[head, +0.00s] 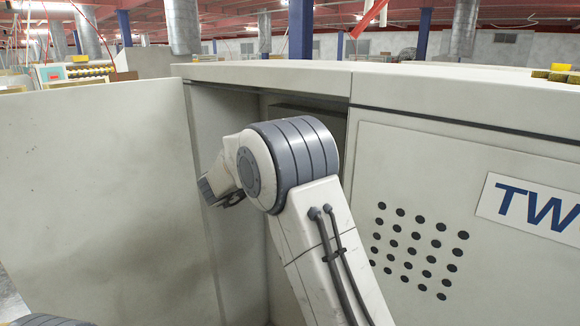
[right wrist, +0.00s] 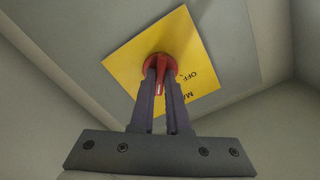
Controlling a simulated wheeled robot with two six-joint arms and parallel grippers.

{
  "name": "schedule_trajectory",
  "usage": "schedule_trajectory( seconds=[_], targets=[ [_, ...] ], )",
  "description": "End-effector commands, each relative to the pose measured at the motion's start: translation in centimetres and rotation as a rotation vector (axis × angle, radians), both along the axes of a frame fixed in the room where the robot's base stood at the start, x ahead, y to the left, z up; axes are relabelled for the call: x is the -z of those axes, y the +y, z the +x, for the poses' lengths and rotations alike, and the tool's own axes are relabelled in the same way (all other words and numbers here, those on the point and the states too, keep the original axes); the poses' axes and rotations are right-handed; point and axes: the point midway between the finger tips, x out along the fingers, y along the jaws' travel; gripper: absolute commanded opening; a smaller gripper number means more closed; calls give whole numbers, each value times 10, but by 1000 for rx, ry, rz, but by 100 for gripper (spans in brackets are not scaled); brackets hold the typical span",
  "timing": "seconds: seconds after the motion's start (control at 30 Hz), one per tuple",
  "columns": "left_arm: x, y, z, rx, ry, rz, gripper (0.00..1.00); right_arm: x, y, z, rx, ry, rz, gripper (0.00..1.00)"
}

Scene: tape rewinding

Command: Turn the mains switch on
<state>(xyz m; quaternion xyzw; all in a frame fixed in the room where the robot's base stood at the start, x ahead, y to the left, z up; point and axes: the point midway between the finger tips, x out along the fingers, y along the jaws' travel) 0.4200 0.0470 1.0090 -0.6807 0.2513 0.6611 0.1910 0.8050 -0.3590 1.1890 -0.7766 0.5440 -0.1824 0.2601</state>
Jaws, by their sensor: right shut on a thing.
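The mains switch (right wrist: 161,68) is a red rotary knob on a yellow square plate (right wrist: 190,50) in the right wrist view. Part of the plate's lettering shows, with "OFF" readable to the right of the knob. My right gripper (right wrist: 162,80) is shut on the red knob, one finger on each side of it. In the head view my right arm reaches into the open cabinet (head: 222,110), and its wrist end is inside. The switch is hidden in the head view. My left gripper is not in view; only a dark rounded part shows at the bottom left.
An open door panel (head: 90,190) stands to the left of the opening. A front panel (head: 470,240) with several round holes and a "TW" sign (head: 535,208) is to the right. The cabinet walls lie close around my right wrist.

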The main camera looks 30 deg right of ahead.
Motion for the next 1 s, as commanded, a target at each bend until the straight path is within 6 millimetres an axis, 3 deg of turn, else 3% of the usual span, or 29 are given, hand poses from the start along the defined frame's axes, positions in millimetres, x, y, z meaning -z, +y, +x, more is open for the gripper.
schedule_trajectory(
  seconds=[0.2,0.67,0.7,0.77,1.0],
  targets=[
    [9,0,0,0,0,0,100,1,0,0,0,-52,19,0],
    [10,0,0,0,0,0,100,0,0,0,0,-64,25,0],
    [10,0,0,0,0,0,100,0,0,0,0,-64,25,18],
    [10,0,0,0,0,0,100,0,0,0,0,-64,25,40],
    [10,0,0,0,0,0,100,0,0,0,0,-63,23,44]
  ],
)
